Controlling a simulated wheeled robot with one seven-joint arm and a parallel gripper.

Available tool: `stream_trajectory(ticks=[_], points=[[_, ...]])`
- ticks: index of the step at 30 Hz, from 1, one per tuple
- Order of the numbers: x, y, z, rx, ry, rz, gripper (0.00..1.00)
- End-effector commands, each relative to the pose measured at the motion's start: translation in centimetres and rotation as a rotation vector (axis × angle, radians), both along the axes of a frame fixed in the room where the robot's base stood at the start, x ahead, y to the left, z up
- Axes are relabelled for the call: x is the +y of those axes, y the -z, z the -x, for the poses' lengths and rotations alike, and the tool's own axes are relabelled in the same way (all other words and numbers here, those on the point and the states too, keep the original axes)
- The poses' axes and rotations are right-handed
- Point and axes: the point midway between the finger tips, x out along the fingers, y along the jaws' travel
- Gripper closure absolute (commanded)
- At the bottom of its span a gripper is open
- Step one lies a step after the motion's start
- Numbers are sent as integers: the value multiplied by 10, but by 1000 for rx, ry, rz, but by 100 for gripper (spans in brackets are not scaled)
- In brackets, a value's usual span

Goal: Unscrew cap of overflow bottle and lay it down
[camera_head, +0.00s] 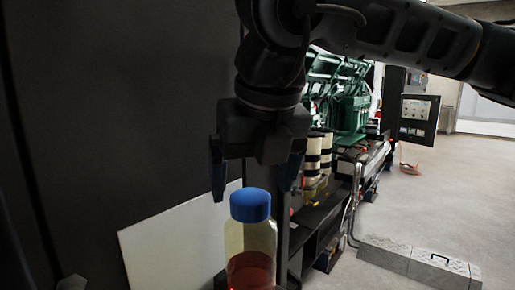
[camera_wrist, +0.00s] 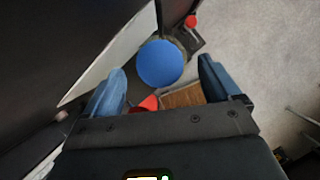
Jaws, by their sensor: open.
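The overflow bottle (camera_head: 250,242) is clear with red liquid in its lower part and stands upright in the head view. Its blue cap (camera_head: 250,205) sits on top of it. In the wrist view the cap (camera_wrist: 160,64) appears as a round blue disc just beyond and between the fingertips. My gripper (camera_head: 255,184) is open with blue fingertips, pointing down above the cap, one finger on each side. The fingers (camera_wrist: 160,82) look empty, with gaps on both sides of the cap. The bottle's bottom is cut off by the head view's lower edge.
A dark wall panel (camera_head: 110,110) stands close on the left, with a pale board (camera_head: 180,245) behind the bottle. Green machinery (camera_head: 345,110) and a dark control box (camera_head: 418,120) stand behind on the right. Grey blocks (camera_head: 415,262) lie on the open floor.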

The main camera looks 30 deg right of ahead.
Motion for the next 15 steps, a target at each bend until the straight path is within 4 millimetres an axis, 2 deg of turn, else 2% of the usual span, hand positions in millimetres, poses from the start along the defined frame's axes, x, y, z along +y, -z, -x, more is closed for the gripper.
stream_trajectory(ticks=[6,15], points=[[-1,14,-5,2,-1,-1,10],[-1,16,-6,0,-2,0,11]])
